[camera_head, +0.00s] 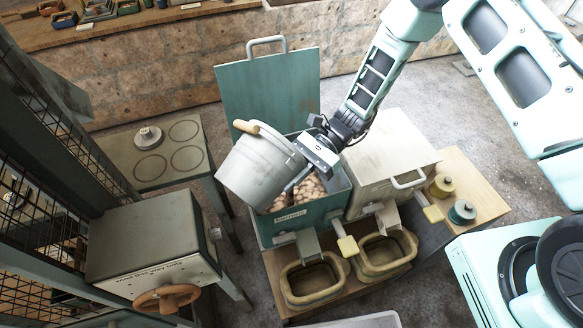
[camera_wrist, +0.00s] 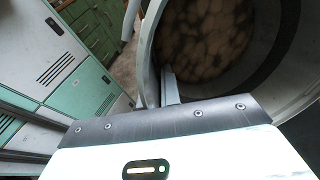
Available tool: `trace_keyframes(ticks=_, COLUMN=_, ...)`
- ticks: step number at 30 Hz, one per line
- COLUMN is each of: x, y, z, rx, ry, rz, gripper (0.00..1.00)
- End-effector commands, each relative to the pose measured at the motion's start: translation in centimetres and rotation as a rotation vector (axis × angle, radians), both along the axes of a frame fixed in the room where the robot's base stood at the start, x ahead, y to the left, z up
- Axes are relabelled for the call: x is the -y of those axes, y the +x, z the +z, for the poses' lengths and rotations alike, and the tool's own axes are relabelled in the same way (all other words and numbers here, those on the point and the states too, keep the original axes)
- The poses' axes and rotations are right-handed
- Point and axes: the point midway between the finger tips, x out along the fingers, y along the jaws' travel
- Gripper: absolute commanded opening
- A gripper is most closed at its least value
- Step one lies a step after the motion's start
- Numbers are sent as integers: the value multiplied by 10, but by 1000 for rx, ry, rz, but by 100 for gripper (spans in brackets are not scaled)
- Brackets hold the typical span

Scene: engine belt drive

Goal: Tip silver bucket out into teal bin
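The silver bucket (camera_head: 255,170) hangs in the air over the left part of the teal bin (camera_head: 333,208), tilted, with its mouth toward the upper right. My gripper (camera_head: 298,178) is shut on the bucket's rim. The wrist view looks into the bucket (camera_wrist: 288,75), where many round brown lumps (camera_wrist: 205,40) lie at the bottom. The teal bin's lid (camera_head: 268,90) stands open behind it. Similar brown lumps (camera_head: 308,190) show inside the bin. The bucket hides the bin's left side.
A closed pale bin (camera_head: 390,155) stands right of the teal bin. Two empty troughs (camera_head: 312,280) sit in front under chutes. A machine box with a brown handwheel (camera_head: 165,298) is at left. A low table (camera_head: 150,155) with round plates stands behind it. Two spools (camera_head: 462,212) sit at right.

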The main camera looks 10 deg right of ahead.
Motion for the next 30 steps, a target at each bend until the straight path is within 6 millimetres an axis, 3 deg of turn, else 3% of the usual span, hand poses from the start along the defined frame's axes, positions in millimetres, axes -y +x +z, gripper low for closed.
trace_keyframes(ticks=30, x=4, y=4, z=-5, rx=-29, ry=37, rz=1, gripper=0)
